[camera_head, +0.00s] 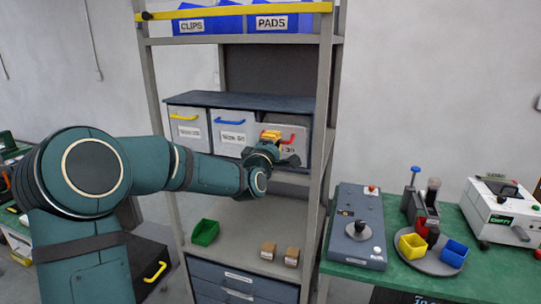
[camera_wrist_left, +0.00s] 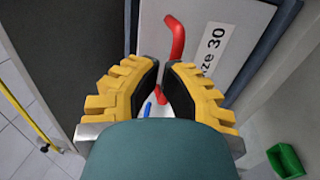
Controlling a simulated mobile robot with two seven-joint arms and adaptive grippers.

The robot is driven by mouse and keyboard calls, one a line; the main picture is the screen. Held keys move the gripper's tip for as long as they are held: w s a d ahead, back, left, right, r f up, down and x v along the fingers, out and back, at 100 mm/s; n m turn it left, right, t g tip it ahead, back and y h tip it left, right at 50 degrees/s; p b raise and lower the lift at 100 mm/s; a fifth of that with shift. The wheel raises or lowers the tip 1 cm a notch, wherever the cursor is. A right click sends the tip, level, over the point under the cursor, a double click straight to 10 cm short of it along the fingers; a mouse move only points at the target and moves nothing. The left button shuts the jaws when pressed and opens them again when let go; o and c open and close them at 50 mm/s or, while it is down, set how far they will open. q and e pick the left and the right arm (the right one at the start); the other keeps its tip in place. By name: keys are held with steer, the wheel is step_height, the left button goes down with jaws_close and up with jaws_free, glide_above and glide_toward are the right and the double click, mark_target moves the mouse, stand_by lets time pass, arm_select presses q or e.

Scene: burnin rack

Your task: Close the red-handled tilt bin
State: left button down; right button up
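The red-handled tilt bin (camera_head: 301,135) is the rightmost of three grey bins in the rack. Its top edge sits lower than its neighbours' and it looks tilted outward, though how far is hard to tell. Its red handle (camera_wrist_left: 175,38) and "Size 30" label (camera_wrist_left: 213,50) show in the left wrist view. My left gripper (camera_head: 275,139) is in front of this bin and partly covers it. In the wrist view its yellow fingers (camera_wrist_left: 162,70) are apart with a narrow gap. My right gripper is out of view.
The yellow-handled bin (camera_head: 188,131) and blue-handled bin (camera_head: 231,133) stand left of it. The rack's right post (camera_head: 322,110) is close by. A green tray (camera_head: 205,232) and two small brown boxes lie on the shelf below. A green bench (camera_head: 500,275) with equipment stands right.

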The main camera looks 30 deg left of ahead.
mark_target(280, 126)
arm_select(q)
steer(key=shift+w+a+r+g+p, duration=0.1)
steer(key=shift+w+r+g+p, duration=0.3)
steer(key=shift+w+r, duration=0.2)
steer(key=shift+w+a+r+g, duration=0.15)
steer(key=shift+w+r+g, duration=0.15)
steer(key=shift+w, duration=0.2)
steer(key=shift+w+a+r+b, duration=0.15)
steer(key=shift+w+a+r, duration=0.1)
steer(key=shift+w, duration=0.45)
steer(key=shift+w+a+r+b, duration=0.15)
steer(key=shift+w+r, duration=0.1)
steer(key=shift+w, duration=0.45)
steer(key=shift+w+r, duration=0.1)
steer(key=shift+r, duration=0.1)
